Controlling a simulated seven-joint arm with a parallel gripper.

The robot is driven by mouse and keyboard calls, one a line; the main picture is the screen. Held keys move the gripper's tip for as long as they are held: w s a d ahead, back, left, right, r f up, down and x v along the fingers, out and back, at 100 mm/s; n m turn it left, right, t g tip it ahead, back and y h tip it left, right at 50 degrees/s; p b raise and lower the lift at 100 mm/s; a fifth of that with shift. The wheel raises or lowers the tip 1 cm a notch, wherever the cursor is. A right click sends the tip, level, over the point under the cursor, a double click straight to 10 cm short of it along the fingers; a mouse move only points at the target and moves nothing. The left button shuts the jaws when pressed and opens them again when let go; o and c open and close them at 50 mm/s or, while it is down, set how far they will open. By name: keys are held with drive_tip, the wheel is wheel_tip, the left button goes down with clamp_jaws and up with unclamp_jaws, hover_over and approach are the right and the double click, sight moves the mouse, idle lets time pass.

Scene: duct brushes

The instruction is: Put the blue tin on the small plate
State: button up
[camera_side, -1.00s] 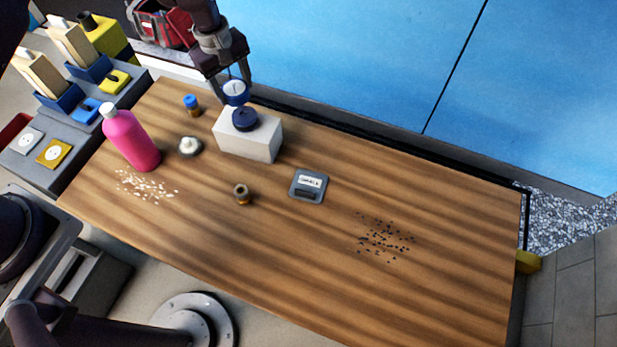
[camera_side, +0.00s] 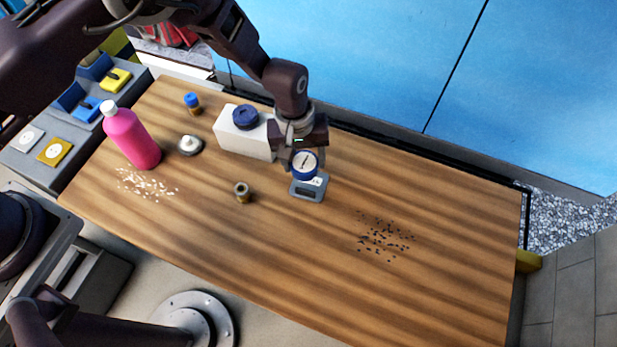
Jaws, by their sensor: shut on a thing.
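The blue tin (camera_side: 305,172), round with a white marked top, is held in my gripper (camera_side: 303,157). The gripper is shut on it, pointing down, with its fingers partly hidden behind the tin and the wrist. The small plate (camera_side: 309,194) is a grey square with a white label, flat on the wooden table. The tin is over the plate's back part and hides some of it and its label. I cannot tell whether the tin touches the plate.
A white box (camera_side: 237,141) with a dark blue round piece (camera_side: 245,116) on top stands just left of my gripper. Dark bits (camera_side: 385,237) lie right; the front table is clear.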

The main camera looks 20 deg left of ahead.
sight(305, 189)
wheel_tip(305, 189, down, 10)
drive_tip(key=shift+r, duration=0.2)
drive_tip(key=shift+f, duration=0.15)
drive_tip(key=o, duration=1.4)
drive_tip(key=r, duration=0.8)
drive_tip(key=a+r, duration=0.1)
drive_tip(key=r, duration=0.3)
drive_tip(key=shift+s+r, duration=0.15)
drive_tip(key=shift+s, duration=0.1)
